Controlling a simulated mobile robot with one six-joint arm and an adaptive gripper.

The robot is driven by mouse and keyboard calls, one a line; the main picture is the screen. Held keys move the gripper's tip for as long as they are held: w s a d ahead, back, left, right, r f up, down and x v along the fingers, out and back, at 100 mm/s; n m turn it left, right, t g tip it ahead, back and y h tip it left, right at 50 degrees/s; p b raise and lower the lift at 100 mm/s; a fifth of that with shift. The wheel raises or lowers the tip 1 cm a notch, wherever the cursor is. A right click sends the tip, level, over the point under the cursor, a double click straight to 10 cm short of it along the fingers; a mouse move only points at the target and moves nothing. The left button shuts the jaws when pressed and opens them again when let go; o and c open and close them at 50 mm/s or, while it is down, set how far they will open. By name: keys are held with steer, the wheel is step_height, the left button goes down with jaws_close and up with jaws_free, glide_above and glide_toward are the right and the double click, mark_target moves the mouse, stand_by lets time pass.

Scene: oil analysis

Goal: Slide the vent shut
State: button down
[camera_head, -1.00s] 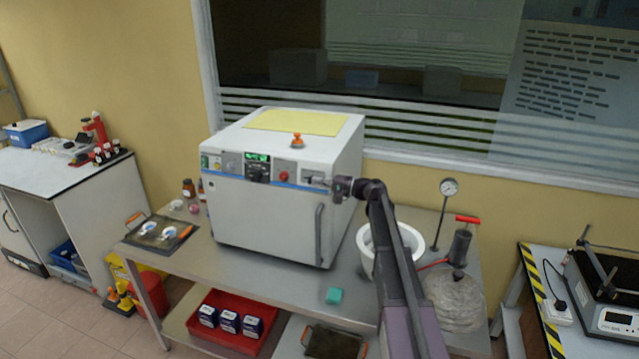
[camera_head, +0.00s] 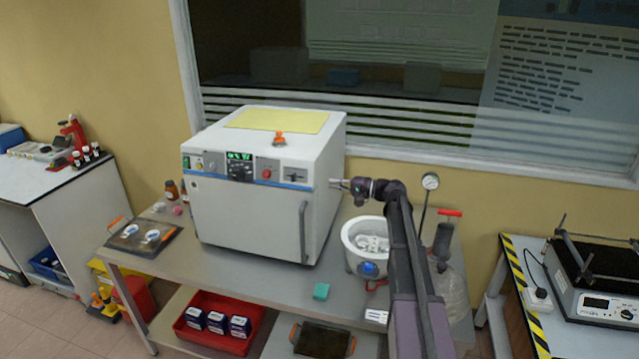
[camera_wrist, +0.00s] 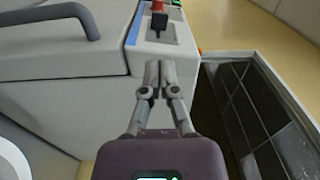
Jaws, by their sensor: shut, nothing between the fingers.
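The vent is a small slot plate with a dark sliding knob (camera_head: 292,177), at the right end of the control strip on the white oven (camera_head: 250,219). In the wrist view the black knob (camera_wrist: 158,21) stands over its grey slot, ahead of my gripper. My gripper (camera_head: 334,184) is at the oven's front right corner, right of the vent and apart from the knob. In the wrist view my gripper (camera_wrist: 159,68) has its fingertips together and empty. I cannot tell how far the slider is along its slot.
The oven door handle (camera_head: 303,232) sticks out below the control strip. A white round vessel (camera_head: 350,238) stands right of the oven, below my arm. A pressure gauge (camera_head: 430,181) stands behind my arm. A teal block (camera_head: 321,291) lies near the bench's front edge.

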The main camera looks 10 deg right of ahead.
steer(key=shift+v, duration=1.35)
steer(key=s+a+m+t+h, duration=0.6)
steer(key=m+t+h, duration=0.2)
steer(key=h, duration=0.3)
steer(key=shift+m, duration=0.5)
steer(key=shift+w+a, duration=0.1)
steer(key=shift+w, duration=0.05)
